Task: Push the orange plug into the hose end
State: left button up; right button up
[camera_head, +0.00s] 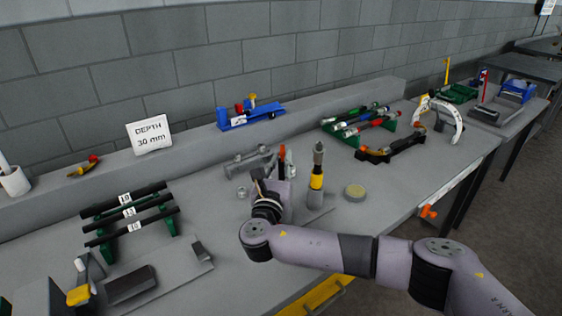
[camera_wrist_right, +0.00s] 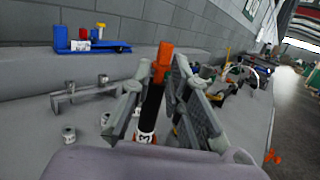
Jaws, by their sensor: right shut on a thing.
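The orange plug (camera_head: 282,151) shows as a small upright piece at my right gripper (camera_head: 270,176). In the right wrist view the orange plug (camera_wrist_right: 162,60) stands between the fingertips of the right gripper (camera_wrist_right: 162,68), which is shut on it. Directly below it is an upright black hose (camera_wrist_right: 152,105) with a white, numbered band low down. The plug lines up with the hose's upper end; how deep it sits I cannot tell. The hose's lower end is hidden by my gripper. My left gripper is not in view.
A rack with labelled black hoses (camera_head: 110,212) stands left. A sign (camera_head: 150,136) reads "DEPTH 30 mm".

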jog(key=shift+f, duration=0.3)
jog(key=o, duration=0.8)
jog(key=shift+c, duration=0.2)
jog(key=shift+o, duration=0.2)
jog(key=v, duration=1.2)
jog(key=shift+a, duration=0.1)
